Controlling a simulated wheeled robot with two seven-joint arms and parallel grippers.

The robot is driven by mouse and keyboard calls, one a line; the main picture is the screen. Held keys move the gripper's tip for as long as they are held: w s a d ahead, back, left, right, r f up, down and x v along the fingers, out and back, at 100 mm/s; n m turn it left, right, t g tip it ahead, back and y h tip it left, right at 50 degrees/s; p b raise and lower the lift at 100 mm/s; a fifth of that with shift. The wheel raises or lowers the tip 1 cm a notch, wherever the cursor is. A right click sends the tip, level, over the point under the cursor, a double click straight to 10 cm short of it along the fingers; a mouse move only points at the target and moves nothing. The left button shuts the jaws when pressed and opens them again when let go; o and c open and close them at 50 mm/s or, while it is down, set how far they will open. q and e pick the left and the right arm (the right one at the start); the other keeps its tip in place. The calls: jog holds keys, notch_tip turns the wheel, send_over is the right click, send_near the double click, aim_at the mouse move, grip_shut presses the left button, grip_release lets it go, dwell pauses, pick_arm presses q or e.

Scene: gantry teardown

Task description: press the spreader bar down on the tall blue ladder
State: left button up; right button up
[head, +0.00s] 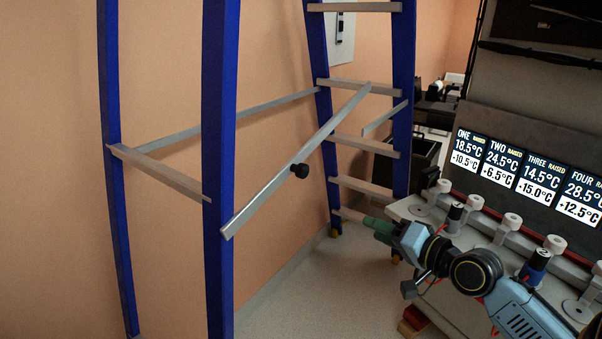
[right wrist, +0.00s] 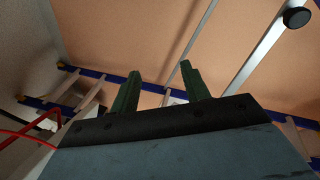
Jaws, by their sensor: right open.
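The tall blue ladder (head: 219,150) stands open in the head view, with blue legs at the left and a stepped blue section at the back. A grey spreader bar (head: 262,198) slopes from the near blue leg up to the back section, with a black knob (head: 299,171) near its middle. In the right wrist view the bar (right wrist: 250,68) and its knob (right wrist: 297,17) are at the upper right. My right gripper (head: 370,226) is right of and below the knob, apart from the bar. Its green fingers (right wrist: 160,72) are apart and empty. My left gripper is out of view.
A second grey bar (head: 235,118) crosses at the ladder's far side. A bench (head: 416,208) with white-capped posts stands at the right, below a temperature display (head: 525,172). A dark bin (head: 412,155) is behind the ladder.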

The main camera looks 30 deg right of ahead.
aim_at(306, 172)
jog(key=s+a+r+n+y+p, duration=0.1)
jog(key=s+a+r+y, duration=0.1)
jog(key=a+r, duration=0.35)
jog(key=s+a+r+n+y, duration=0.1)
jog(key=a+r+y, duration=0.2)
jog(key=r, duration=0.6)
jog(key=shift+t, duration=0.4)
jog(key=p+x, duration=0.2)
jog(key=x, duration=0.9)
jog(key=shift+w+a+f+p, duration=0.15)
jog(key=shift+w+a+p, duration=0.1)
jog(key=shift+w+p, duration=0.1)
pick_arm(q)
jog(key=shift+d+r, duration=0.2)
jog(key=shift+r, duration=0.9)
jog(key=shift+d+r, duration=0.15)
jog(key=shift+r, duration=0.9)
pick_arm(e)
jog(key=shift+w+a, duration=0.25)
jog(key=shift+w, duration=0.25)
jog(key=shift+f, duration=0.1)
grip_shut()
